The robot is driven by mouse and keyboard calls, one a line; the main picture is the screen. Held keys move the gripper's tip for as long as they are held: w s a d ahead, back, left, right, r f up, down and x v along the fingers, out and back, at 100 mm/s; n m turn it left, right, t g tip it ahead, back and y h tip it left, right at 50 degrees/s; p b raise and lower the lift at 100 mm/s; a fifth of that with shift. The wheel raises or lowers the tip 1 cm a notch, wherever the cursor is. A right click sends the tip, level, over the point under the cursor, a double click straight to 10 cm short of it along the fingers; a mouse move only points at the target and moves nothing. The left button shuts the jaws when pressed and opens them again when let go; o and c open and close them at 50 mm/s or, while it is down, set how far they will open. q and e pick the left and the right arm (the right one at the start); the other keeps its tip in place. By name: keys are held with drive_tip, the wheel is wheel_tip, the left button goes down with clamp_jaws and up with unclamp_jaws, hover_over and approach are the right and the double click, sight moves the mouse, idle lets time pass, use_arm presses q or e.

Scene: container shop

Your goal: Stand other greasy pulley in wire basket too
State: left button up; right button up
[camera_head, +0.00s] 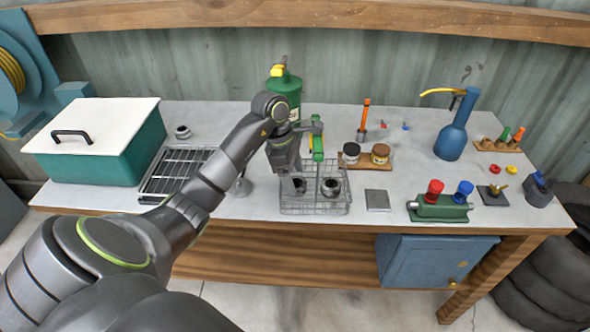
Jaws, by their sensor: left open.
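The wire basket (316,209) stands near the front middle of the table. Two dark pulleys with pale tops are inside it: one on the left (299,187) and one on the right (331,187). My left gripper (293,184) points down into the basket's left half, its jaws open beside the left pulley. The gripper partly hides that pulley, and I cannot tell whether they touch. A small dark, round part with a pale top (182,132) sits behind the wire rack at left. My right gripper is out of view.
A black wire rack (176,172) and a teal bin with white lid (105,130) are left. A green canister (286,92) and a wooden jar tray (367,163) stand behind. A green block with red and blue knobs (440,208) is right. A grey plate (377,200) lies beside the basket.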

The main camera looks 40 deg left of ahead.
use_arm(q)
drive_tip(key=b+v, duration=0.1)
drive_tip(key=v, duration=0.3)
drive_tip(key=shift+w+a+r, duration=0.1)
drive_tip(key=shift+a+r, duration=0.15)
drive_tip(key=p+v, duration=0.5)
drive_tip(key=v, duration=0.2)
drive_tip(key=shift+r, duration=0.45)
drive_tip(key=shift+f, duration=0.1)
